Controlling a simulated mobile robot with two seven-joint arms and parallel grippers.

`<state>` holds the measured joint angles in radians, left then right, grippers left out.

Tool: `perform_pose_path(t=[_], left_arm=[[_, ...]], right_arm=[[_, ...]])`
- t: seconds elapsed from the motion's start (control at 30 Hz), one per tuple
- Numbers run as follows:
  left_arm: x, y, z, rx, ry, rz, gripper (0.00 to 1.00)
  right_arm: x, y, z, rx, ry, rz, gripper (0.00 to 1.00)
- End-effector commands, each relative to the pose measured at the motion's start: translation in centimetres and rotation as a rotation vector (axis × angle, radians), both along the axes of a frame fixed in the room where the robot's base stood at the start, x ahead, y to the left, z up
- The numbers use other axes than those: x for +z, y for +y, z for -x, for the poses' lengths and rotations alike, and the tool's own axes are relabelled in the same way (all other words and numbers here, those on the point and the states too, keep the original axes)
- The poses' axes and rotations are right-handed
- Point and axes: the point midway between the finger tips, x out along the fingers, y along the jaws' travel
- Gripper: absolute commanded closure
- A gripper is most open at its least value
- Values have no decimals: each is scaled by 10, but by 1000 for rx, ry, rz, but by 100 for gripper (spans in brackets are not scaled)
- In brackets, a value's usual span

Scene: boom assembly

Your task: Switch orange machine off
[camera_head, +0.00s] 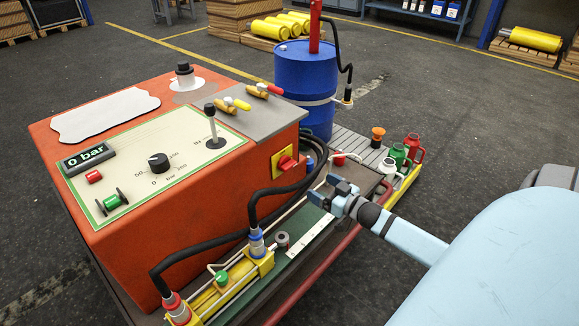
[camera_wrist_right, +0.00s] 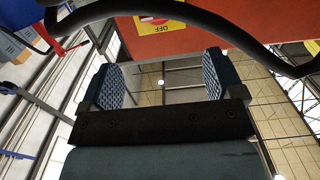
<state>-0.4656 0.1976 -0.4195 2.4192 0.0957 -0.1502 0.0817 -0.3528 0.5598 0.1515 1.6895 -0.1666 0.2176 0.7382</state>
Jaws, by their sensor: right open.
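In the right wrist view, part of the yellow plate (camera_wrist_right: 160,22) shows at the top, with the word OFF upside down. My right gripper (camera_head: 334,193) is open and empty, just right of and slightly below the switch, apart from it. It also shows open in the right wrist view (camera_wrist_right: 165,85). My left gripper is not in view.
Black hoses (camera_head: 258,200) run past the switch to a yellow fixture (camera_head: 235,285) on the green ledge in front. A blue barrel (camera_head: 303,85) stands behind the machine. Red, green and white cans (camera_head: 399,153) stand on the slatted trolley behind my gripper.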

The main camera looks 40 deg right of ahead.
Motion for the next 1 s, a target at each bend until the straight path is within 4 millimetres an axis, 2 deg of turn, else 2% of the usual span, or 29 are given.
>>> perform_pose_path(t=[0.23, 0.7, 0.83, 1.0], left_arm=[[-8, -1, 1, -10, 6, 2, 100], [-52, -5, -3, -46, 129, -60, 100], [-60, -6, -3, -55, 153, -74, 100], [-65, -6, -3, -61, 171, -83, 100]], right_arm=[[-2, -5, -18, 3, -14, -2, 13], [-3, 3, -110, 2, -13, -1, 13], [-2, 5, -127, 3, -13, 0, 13], [-2, 6, -138, 2, -11, -1, 13]])
